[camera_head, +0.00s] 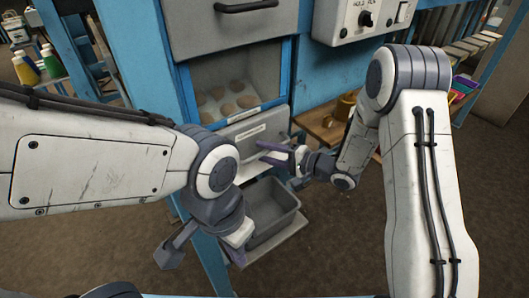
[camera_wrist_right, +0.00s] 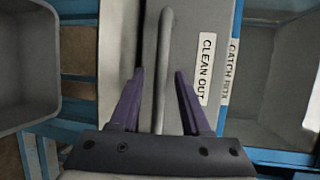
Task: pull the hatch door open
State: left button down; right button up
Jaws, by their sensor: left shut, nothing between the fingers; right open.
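The hatch door (camera_head: 247,134) is a grey panel with a white label, below a window in the blue-framed cabinet. It looks shut. In the right wrist view the door (camera_wrist_right: 208,25) reads "CLEAN OUT", turned sideways, and carries a grey bar handle (camera_wrist_right: 164,65). My right gripper (camera_head: 269,152) is open at the door. In the right wrist view its purple fingers (camera_wrist_right: 157,75) stand on either side of the bar, which lies nearer the right finger. I cannot tell whether they touch it. My left gripper (camera_head: 238,256) is shut and empty, low in front of the cabinet, apart from the door.
A grey open bin (camera_head: 249,238) stands below the door; it also shows in the right wrist view (camera_wrist_right: 52,60). Above the door, round items lie behind the window (camera_head: 232,92). A control box (camera_head: 348,20) hangs at upper right. The floor at lower right is clear.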

jog(key=shift+w+a+f, duration=0.1)
jog(key=shift+w+a, duration=0.1)
jog(key=shift+a, duration=0.05)
grip_shut()
dwell(1.4)
